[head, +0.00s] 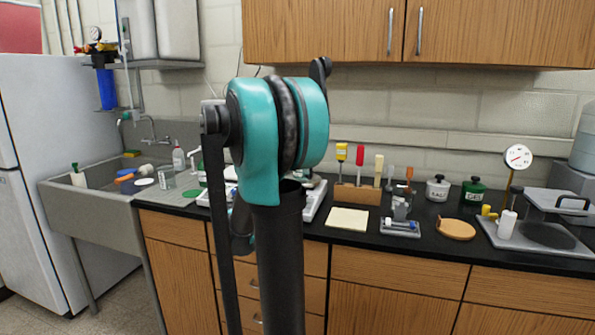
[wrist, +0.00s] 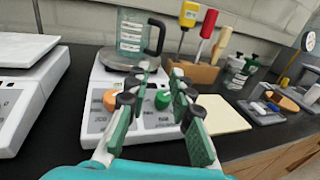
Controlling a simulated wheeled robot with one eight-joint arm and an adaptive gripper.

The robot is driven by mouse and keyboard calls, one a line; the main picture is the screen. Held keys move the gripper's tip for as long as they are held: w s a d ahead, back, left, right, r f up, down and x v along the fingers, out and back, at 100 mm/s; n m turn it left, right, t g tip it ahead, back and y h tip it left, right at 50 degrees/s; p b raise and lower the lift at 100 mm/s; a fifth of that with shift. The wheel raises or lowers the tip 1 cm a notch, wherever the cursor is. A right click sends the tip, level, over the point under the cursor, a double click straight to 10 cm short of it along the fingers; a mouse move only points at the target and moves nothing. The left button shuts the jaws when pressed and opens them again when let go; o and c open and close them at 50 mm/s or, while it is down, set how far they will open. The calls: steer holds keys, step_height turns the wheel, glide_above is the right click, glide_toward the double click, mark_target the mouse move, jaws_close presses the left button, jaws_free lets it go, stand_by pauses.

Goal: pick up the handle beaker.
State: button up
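The handle beaker (wrist: 131,36) is clear glass with markings and a black handle on its right side. In the wrist view it stands upright on the round pan of a white scale (wrist: 90,119), at the top centre. My gripper (wrist: 157,76) is open, with its two green-padded fingers apart and nothing between them. Its fingertips point toward the beaker and appear in front of and below it, over the scale's front. In the head view my arm hides the beaker and most of the scale.
A second white device (wrist: 28,95) stands left of the scale. A wooden tool block (head: 357,194) with upright tools, a pale pad (head: 347,219) and a small tray (head: 400,229) are to the right. A sink (head: 95,190) lies left. Wall cabinets (head: 420,30) hang above.

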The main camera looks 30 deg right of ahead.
steer(key=x, duration=1.1)
steer(key=shift+w+d, duration=0.15)
steer(key=shift+d, duration=0.2)
steer(key=shift+r+x, duration=0.2)
steer(key=shift+x, duration=2.4)
steer(key=shift+c, duration=0.3)
jaws_close()
